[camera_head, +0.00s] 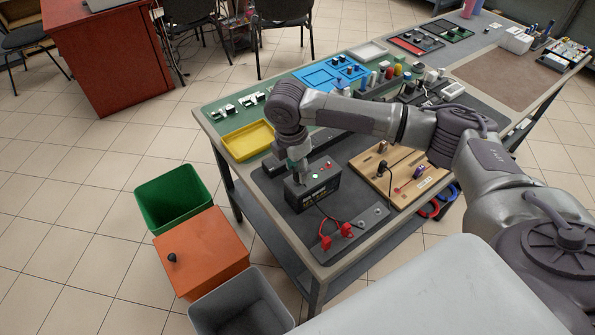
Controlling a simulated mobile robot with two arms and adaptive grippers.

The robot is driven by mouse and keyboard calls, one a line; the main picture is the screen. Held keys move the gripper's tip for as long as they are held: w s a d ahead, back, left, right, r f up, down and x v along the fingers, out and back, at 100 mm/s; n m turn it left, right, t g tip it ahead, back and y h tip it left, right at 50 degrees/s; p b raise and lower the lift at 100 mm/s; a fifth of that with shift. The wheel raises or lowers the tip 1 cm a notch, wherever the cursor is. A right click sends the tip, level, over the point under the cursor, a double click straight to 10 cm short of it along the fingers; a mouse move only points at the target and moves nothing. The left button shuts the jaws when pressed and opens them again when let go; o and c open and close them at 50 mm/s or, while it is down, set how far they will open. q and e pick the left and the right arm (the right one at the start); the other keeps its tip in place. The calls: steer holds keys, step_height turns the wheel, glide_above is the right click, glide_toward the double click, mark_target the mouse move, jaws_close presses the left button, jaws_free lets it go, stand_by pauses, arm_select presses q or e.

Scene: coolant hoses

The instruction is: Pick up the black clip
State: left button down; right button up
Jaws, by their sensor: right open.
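My right gripper (301,172) points down at the top of a black box (318,190) with a printed front, near the left end of the workbench. It is open, and the picture is too small to show anything between its fingers. I cannot make out the black clip for certain. Two red clips (336,237) with a red lead lie on the dark mat in front of the box. A small dark piece (382,167) with a thin black wire is on the wooden board (411,193). My left gripper is not in view.
A yellow tray (247,140) and a blue tray (331,74) lie on the green mat behind. My right arm spans the bench from the right. A green bin (173,197), an orange box (202,250) and a grey bin (240,303) stand on the floor to the left.

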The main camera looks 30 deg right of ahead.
steer(key=shift+d+f, duration=0.1)
steer(key=shift+f, duration=0.45)
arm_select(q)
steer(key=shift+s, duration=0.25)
arm_select(e)
jaws_close()
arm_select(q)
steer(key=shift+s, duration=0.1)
arm_select(e)
steer(key=shift+r, duration=0.15)
